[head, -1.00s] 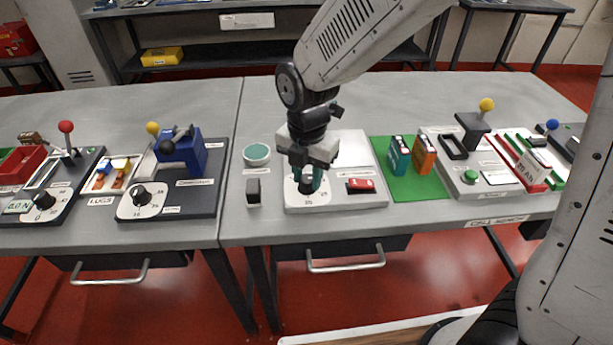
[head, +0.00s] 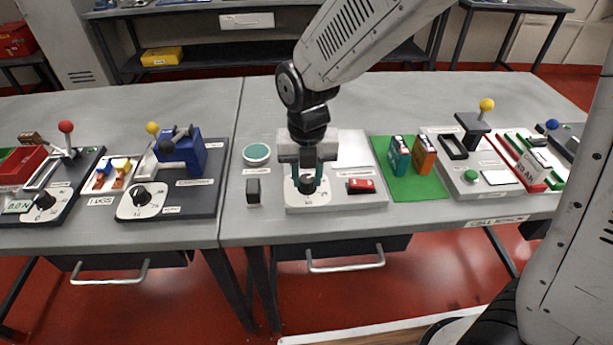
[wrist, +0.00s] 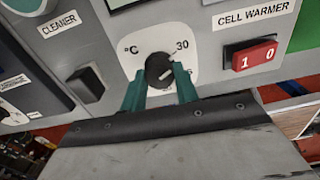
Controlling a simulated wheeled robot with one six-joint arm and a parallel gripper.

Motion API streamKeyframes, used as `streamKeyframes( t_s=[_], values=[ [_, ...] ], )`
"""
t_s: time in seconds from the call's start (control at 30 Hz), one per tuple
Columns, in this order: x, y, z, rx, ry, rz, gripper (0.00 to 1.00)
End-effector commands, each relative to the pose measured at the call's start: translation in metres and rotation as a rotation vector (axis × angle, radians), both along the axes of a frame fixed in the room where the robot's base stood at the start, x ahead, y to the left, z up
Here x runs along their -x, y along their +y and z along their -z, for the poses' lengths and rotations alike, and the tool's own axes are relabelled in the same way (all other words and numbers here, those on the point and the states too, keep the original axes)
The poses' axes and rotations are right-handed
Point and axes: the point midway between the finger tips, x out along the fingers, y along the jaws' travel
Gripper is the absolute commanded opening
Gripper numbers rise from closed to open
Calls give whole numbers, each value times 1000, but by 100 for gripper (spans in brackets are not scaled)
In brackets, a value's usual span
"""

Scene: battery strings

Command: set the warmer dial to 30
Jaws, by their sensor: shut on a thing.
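The warmer's dial is a round black knob (wrist: 157,66) on a white scale plate (wrist: 206,77), with "°C" printed to its upper left and "30" to its upper right in the wrist view. A short pale mark shows on the knob, slanting up to the right; I cannot tell exactly which value it points to. My gripper (wrist: 161,76) has its two teal fingers closed on either side of the knob. In the head view my gripper (head: 308,178) points down onto the knob, hiding much of it. The grey warmer panel (head: 347,148) lies under it.
A red rocker switch (wrist: 250,57) sits right of the dial under the "CELL WARMER" label (wrist: 254,15). A dark block (head: 253,191) and a teal round dish (head: 257,154) are to the left. A green mat (head: 409,186) with two upright packs is to the right.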

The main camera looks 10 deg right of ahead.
Motion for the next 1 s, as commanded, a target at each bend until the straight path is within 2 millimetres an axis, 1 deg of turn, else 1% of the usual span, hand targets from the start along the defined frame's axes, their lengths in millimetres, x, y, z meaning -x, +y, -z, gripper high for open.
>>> streamKeyframes(
  t_s=[0.07,0.2,0.23,0.27,0.3,0.57,0.67,1.0],
  values=[
    [-1,0,-1,-2,-4,-38,12],
    [-1,0,-1,-2,-4,-39,12],
    [-1,0,-1,-2,-4,-39,38],
    [-1,0,-1,-2,-4,-39,47],
    [-1,0,-1,-2,-3,-38,49],
    [-1,0,-1,-1,-2,-38,49],
    [-1,0,-3,-1,-2,-37,49],
    [-1,0,-28,-2,-3,-37,49]
  ],
)
